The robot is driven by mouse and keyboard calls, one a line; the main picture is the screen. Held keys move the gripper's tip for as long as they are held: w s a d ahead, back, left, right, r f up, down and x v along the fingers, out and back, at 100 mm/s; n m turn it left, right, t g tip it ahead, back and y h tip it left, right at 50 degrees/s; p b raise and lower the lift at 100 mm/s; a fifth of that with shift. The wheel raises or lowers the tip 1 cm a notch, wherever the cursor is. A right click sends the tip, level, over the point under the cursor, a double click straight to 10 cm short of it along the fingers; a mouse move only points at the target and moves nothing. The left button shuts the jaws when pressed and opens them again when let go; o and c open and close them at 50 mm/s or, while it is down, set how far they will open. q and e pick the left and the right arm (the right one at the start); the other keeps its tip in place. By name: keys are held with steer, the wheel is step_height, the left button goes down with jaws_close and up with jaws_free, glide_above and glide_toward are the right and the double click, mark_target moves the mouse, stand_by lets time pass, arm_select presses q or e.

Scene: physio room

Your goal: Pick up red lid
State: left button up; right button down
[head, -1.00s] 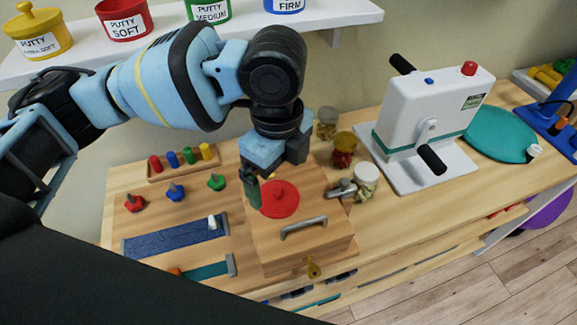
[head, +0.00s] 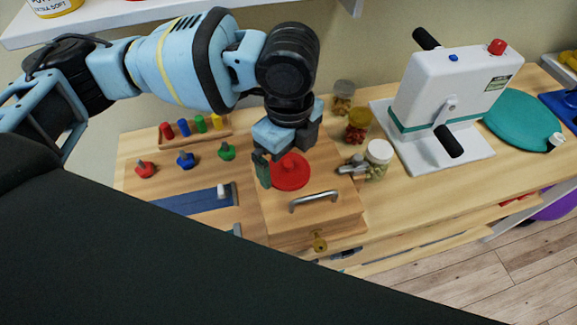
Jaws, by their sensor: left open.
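The red lid (head: 290,172) is a round red disc lying on top of a wooden box (head: 330,213) with a metal handle. My left gripper (head: 277,168) comes down from above at the lid's back left. One dark finger (head: 262,170) shows at the lid's left edge; the other is hidden behind the wrist or the lid. The gripper is open, and I cannot tell whether a finger touches the lid. My right gripper is not in view.
Glass jars (head: 377,158) and a metal clamp-like piece stand right of the box. A white hand-crank machine (head: 450,92) stands further right. Coloured pegs and knobs (head: 186,160) and a blue strip (head: 190,199) lie left. A white shelf (head: 110,25) hangs above.

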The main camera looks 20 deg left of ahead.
mark_target(288, 167)
arm_select(q)
steer(key=shift+a+f, duration=0.1)
steer(key=shift+f, duration=1.25)
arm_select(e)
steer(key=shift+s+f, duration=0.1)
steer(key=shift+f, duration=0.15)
arm_select(q)
steer(key=shift+c, duration=0.4)
steer(key=c, duration=0.7)
steer(key=shift+c, duration=0.8)
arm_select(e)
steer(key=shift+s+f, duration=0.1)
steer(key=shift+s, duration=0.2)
